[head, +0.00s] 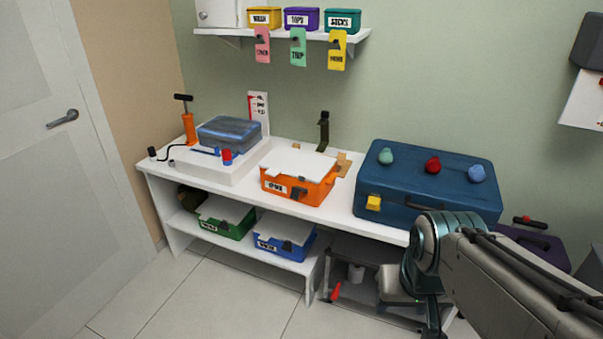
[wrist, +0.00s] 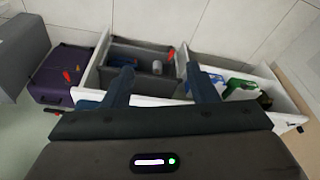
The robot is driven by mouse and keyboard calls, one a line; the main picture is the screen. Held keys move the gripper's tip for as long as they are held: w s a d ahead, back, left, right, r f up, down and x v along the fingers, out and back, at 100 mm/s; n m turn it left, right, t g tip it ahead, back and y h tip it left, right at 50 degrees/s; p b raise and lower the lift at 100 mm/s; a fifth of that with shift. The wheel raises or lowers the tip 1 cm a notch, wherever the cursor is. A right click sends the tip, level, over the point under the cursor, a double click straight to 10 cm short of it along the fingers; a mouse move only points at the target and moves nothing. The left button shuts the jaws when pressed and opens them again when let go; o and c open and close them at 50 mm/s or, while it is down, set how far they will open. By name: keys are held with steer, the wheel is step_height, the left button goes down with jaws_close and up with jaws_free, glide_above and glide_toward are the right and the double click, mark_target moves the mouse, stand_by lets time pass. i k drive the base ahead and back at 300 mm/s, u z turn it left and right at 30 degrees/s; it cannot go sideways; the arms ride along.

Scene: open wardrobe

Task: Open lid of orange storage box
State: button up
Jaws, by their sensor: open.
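The orange storage box (head: 288,191) stands on the white bench top, left of a large blue case. Its white lid (head: 300,163) lies flat over the top and looks shut. A dark latch (head: 299,193) sits on its front, beside a white label. My gripper (wrist: 158,80) is open and empty in the wrist view, its two dark fingers apart above the low shelving. In the head view my arm is at the lower right, well away from the orange box. The wrist view does not show the orange box.
The blue case (head: 408,190) with several small knobs fills the bench's right part. A blue-topped case on a white tray (head: 217,168) stands left. Green (head: 222,220) and blue (head: 280,240) boxes sit on the lower shelf. A purple suitcase (wrist: 66,75) stands beside the shelving. Floor in front is clear.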

mark_target(304, 165)
steer(key=u, duration=0.85)
steer(key=i, duration=1.1)
steer(key=z, duration=0.85)
